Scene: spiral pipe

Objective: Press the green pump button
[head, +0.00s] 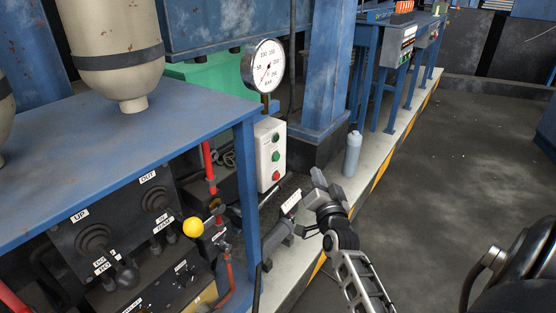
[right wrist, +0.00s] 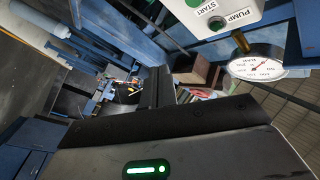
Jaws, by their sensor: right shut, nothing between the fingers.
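A white control box (head: 270,153) stands beyond the blue bench, right of its corner post. It carries two green buttons, an upper one (head: 276,137) and a lower one (head: 276,156), above a red button (head: 276,175). My left gripper is out of view.
A round pressure gauge (head: 263,67) stands above the box. The blue bench (head: 120,165) with a lever panel (head: 120,225) fills the left. A grey bottle (head: 352,154) stands on the pale ledge behind my gripper. Open floor (head: 460,170) lies to the right.

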